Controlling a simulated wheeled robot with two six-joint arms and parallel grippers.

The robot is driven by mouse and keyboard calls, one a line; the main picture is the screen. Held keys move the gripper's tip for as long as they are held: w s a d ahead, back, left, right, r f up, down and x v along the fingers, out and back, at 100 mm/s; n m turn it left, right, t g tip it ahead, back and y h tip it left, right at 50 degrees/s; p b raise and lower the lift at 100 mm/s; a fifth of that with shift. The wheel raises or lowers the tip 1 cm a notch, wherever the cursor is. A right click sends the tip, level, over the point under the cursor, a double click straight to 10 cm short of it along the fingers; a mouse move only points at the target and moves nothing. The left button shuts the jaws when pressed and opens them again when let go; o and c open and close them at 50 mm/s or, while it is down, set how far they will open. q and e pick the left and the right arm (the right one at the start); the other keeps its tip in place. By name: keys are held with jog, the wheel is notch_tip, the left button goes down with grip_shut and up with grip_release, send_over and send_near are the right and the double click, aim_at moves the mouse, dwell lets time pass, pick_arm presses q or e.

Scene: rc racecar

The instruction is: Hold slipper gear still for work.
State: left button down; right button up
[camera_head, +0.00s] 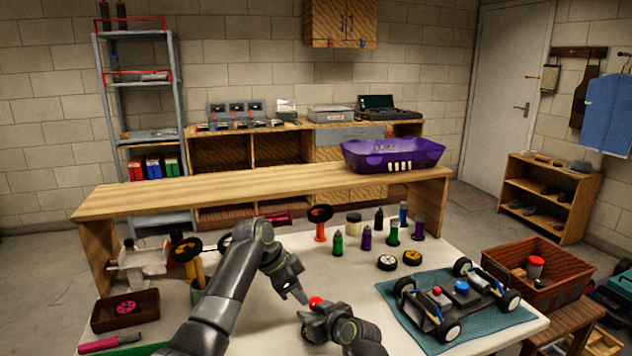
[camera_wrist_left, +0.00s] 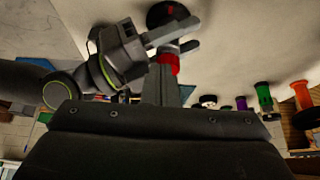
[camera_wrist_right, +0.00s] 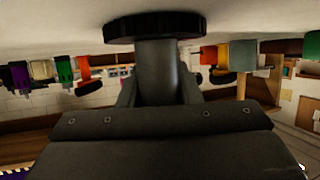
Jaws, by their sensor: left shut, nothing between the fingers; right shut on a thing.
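The slipper gear is a black toothed disc (camera_wrist_right: 155,27) at the tips of my right gripper (camera_wrist_right: 160,45) in the right wrist view. In the left wrist view my right gripper (camera_wrist_left: 178,32) is shut on the dark disc (camera_wrist_left: 163,12). A red piece (camera_wrist_left: 168,63) lies between it and my left gripper (camera_wrist_left: 162,85). In the head view the red piece (camera_head: 316,301) shows at my right gripper (camera_head: 308,316), above the white table. My left gripper (camera_head: 298,294) is shut and empty, its tips close to the red piece; contact is unclear.
A car chassis (camera_head: 440,312) stands on a teal mat (camera_head: 400,320) at right. Bottles and two wheels (camera_head: 387,262) stand behind my grippers. A brown tray (camera_head: 100,318) with a pink wheel is at left. A wooden crate (camera_head: 540,290) stands beyond the right edge.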

pick_arm(q)
jog(key=shift+f, duration=1.35)
jog(key=shift+w+d, duration=0.25)
jog(key=shift+w+a, duration=0.15)
jog(key=shift+w, duration=0.25)
pick_arm(e)
jog(key=shift+a, duration=0.1)
pick_arm(q)
jog(key=shift+w, duration=0.3)
jog(key=shift+a, duration=0.2)
notch_tip(320, 180, up, 6)
jog(key=shift+a, duration=0.3)
jog(key=shift+s, duration=0.1)
